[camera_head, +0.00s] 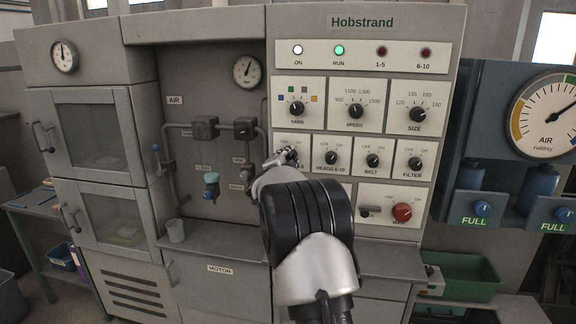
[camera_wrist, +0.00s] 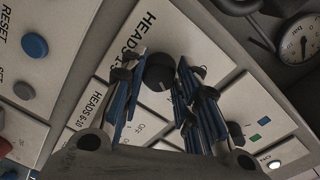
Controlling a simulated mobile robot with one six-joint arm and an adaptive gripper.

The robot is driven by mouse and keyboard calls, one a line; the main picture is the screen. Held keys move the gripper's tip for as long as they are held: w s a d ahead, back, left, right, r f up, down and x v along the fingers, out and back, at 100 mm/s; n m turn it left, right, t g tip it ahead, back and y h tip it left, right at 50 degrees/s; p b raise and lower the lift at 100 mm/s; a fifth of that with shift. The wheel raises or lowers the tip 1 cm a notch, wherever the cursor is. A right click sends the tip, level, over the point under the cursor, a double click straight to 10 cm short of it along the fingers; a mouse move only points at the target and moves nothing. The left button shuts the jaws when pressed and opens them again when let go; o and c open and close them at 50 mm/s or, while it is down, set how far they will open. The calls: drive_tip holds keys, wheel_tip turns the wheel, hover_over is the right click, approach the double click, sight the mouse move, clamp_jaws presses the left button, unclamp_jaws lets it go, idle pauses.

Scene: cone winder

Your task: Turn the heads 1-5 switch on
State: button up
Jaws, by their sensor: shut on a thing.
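The heads 1-5 switch is a black knob (camera_wrist: 159,71) on a pale plate with a HEADS label. In the wrist view it sits between my two fingers. In the head view its plate (camera_head: 284,138) is the leftmost of the lower row, and my gripper (camera_head: 284,156) hides the knob. The 1-5 lamp (camera_head: 382,51) looks dark red and unlit.
The heads 6-10 knob (camera_head: 331,158) is close to the right of my gripper, then the belt (camera_head: 372,160) and filter (camera_head: 414,163) knobs. The yarn knob (camera_head: 297,107) is just above. A valve and pipes (camera_head: 244,128) are to the left. The run lamp (camera_head: 339,50) glows green.

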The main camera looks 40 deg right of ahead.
drive_tip(key=shift+r+m, duration=0.1)
drive_tip(key=shift+m, duration=0.3)
drive_tip(key=o, duration=1.1)
drive_tip(key=shift+c, duration=0.2)
drive_tip(key=v, duration=1.2)
